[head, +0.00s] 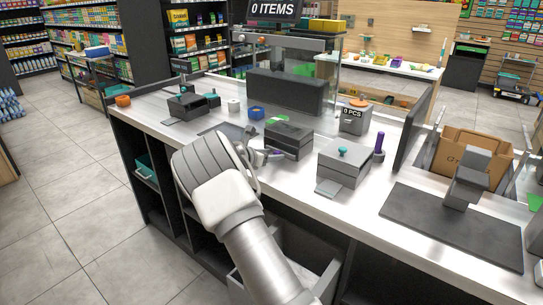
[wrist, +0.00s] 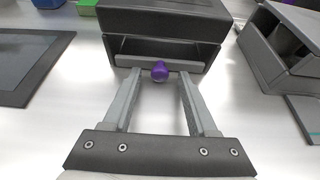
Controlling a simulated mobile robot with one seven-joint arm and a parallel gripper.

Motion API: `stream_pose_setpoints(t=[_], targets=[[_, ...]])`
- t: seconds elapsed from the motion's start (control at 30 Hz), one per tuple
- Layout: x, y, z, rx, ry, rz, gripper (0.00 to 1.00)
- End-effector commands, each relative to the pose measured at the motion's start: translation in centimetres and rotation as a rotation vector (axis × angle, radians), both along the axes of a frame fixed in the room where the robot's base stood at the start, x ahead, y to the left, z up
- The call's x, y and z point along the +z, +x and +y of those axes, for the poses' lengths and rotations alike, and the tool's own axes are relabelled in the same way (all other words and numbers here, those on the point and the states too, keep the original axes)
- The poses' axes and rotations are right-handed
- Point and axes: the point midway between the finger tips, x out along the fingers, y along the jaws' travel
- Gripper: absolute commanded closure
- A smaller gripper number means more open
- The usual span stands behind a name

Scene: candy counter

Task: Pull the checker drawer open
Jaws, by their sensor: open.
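The checker drawer is a low grey front with a round purple knob (wrist: 160,71), set in a dark box (wrist: 165,18) straight ahead in the wrist view. A dark gap shows above the drawer front (wrist: 133,62); I cannot tell how far out it stands. In the head view the dark box (head: 289,138) sits mid-counter. My gripper (wrist: 159,76) is open, one finger on each side of the knob, with visible room between. In the head view my gripper (head: 262,156) is at the box's front left, and my wrist hides part of it.
A grey box with a teal knob (head: 343,160) stands to the right, with a purple-handled item (head: 379,146) beside it. A dark flat pad (wrist: 30,65) lies to the left. White counter shows in front of the box.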

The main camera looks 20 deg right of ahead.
Motion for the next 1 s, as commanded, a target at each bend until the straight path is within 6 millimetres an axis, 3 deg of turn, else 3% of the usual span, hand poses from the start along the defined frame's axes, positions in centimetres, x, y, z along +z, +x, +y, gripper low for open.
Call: stream_pose_setpoints(t=[0.1,0.4,0.43,1.0], targets=[[-0.01,-0.01,0.04,0.0,0.0,0.0,0.43],[0.0,-0.01,0.06,0.0,0.0,0.0,0.97],[0.0,-0.02,0.06,0.0,0.0,0.0,1.0],[0.0,-0.02,0.06,0.0,0.0,0.0,1.0]])
